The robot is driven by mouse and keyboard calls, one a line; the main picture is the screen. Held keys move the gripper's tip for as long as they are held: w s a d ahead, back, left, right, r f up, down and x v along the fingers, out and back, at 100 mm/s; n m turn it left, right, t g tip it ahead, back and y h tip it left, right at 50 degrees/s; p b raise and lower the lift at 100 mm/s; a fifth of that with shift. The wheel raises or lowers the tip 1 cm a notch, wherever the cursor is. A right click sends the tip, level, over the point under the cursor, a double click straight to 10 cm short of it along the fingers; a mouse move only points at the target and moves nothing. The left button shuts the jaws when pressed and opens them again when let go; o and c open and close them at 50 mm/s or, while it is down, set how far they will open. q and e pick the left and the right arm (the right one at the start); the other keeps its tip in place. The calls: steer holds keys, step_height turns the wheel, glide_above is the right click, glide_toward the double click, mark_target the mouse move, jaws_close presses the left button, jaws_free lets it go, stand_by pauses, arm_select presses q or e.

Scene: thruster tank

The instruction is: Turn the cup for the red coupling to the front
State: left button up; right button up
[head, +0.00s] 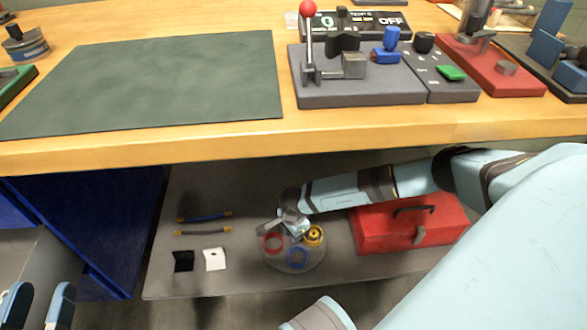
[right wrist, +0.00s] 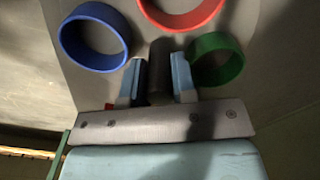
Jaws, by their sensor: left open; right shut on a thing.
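A round grey turntable (head: 283,265) lies on the low shelf under the bench. The red cup (head: 272,243) is on its left side in the head view. The blue cup (head: 297,258) is nearest the front, and a yellow cup or brass piece (head: 314,236) is at the right. The right wrist view shows the red cup (right wrist: 182,22), blue cup (right wrist: 93,60) and a green cup (right wrist: 217,58). My right gripper (right wrist: 158,75) is shut on the dark grey post (right wrist: 161,55) between the cups. My left gripper (head: 42,293) is open and empty at the lower left.
A red toolbox (head: 385,232) stands right of the turntable. Two short hoses (head: 204,217) and a black and a white bracket (head: 214,259) lie to its left on the shelf. The bench top (head: 230,141) overhangs my right arm.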

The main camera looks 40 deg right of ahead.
steer(key=n, duration=0.3)
